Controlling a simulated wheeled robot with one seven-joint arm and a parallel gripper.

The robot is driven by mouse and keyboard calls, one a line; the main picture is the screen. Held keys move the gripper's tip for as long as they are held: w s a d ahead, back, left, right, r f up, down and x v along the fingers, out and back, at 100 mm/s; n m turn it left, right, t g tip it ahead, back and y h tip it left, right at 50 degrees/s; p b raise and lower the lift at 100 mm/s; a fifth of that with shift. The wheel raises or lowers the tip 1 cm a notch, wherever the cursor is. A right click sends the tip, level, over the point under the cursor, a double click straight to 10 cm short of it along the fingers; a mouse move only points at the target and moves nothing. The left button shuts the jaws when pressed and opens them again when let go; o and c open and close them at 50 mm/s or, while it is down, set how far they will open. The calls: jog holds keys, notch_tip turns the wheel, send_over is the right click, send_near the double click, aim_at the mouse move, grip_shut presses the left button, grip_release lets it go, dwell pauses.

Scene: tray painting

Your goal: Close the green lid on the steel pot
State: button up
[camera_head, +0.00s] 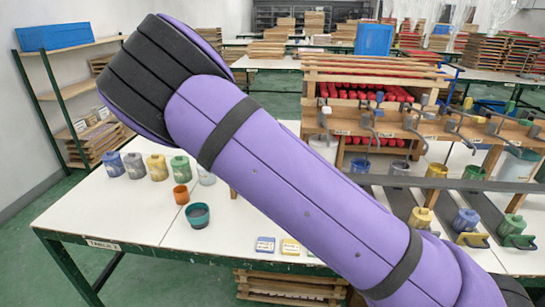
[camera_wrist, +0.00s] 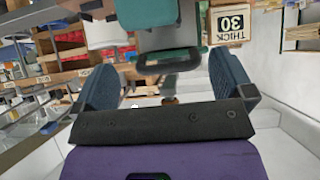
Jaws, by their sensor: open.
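In the wrist view my gripper (camera_wrist: 163,64) is open, with one blue-grey finger at each side. Beyond and between the fingers is a teal-green object (camera_wrist: 178,14) with a dark looped bar below it. It may be the green lid, but I cannot tell, nor whether it touches the fingers. In the head view my purple arm crosses the middle and my gripper is out of sight. A pale grey pot (camera_head: 324,147) shows partly behind the arm. It may be the steel pot; the arm hides much of it, and no lid can be made out on it.
Several cans, including a green can (camera_head: 180,169), stand on the white table (camera_head: 120,209) at left. An orange cup (camera_head: 181,194) and teal bowl (camera_head: 197,216) are nearer. A wooden rack (camera_head: 384,131) and green pot (camera_head: 511,226) are at right. The front left tabletop is clear.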

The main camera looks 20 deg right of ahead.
jog(key=w+r+v, duration=0.1)
jog(key=v, duration=0.9)
jog(key=shift+d+r, duration=0.1)
jog(key=shift+d, duration=0.05)
jog(key=s+d+r+m+g+y, duration=0.1)
jog(key=s+d+r+g+y, duration=0.15)
jog(key=s+d+g, duration=0.45)
jog(key=s+d+r+n, duration=0.1)
jog(key=s+r, duration=0.5)
jog(key=s, duration=0.4)
jog(key=s+d+r+n+t+y, duration=0.1)
jog(key=s+d+r+n, duration=0.1)
jog(key=s+r, duration=0.4)
jog(key=s+d+r+n+t, duration=0.1)
jog(key=s+r, duration=0.5)
jog(key=s, duration=0.8)
jog(key=shift+s+d+n+y, duration=0.15)
jog(key=shift+d+n+y, duration=0.2)
jog(key=shift+d+n, duration=0.25)
jog(key=shift+a, duration=0.1)
